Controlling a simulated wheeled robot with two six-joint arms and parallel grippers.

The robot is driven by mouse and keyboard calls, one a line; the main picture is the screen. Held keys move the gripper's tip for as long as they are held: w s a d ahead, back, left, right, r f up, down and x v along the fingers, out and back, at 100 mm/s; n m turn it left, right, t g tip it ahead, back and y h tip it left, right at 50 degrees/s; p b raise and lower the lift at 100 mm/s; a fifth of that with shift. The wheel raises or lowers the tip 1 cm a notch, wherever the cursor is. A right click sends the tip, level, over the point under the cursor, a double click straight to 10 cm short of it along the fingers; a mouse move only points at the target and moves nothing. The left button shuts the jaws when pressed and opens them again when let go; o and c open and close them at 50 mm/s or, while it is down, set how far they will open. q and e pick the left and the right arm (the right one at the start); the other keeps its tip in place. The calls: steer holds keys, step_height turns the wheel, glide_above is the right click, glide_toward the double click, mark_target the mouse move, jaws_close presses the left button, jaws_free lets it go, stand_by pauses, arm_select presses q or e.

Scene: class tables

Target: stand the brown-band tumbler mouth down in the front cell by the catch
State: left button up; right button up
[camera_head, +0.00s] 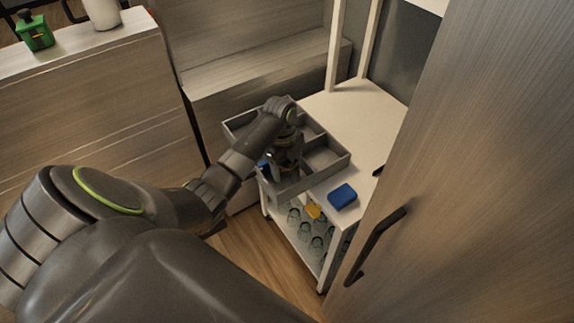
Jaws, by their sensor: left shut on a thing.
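A grey crate with dividers (331,172) sits on the white cart top, its cells open upward. My left gripper (286,166) points down into the crate's near-left part, seen from above and behind. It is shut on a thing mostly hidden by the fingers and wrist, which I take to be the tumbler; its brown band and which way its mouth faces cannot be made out. I cannot tell whether it touches the cell floor. The catch cannot be made out. My right gripper is out of view.
A blue block (342,196) lies on the cart top (357,107) beside the crate. Several clear glasses (294,215) and a yellow item (313,211) are on the shelf below. A wooden door with a dark handle (375,246) stands close on the right.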

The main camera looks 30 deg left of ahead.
arm_select(q)
steer(key=shift+f, duration=0.5)
stand_by(0.3)
steer(key=o, duration=1.2)
steer(key=r, duration=0.2)
steer(key=r+b, duration=0.1)
steer(key=r, duration=0.2)
steer(key=a+r, duration=0.1)
steer(key=r, duration=0.1)
steer(key=shift+w+r, duration=0.15)
steer(key=shift+r, duration=0.25)
step_height(320, 180, up, 10)
steer(key=a+p, duration=0.1)
steer(key=p, duration=0.6)
steer(key=shift+f, duration=0.25)
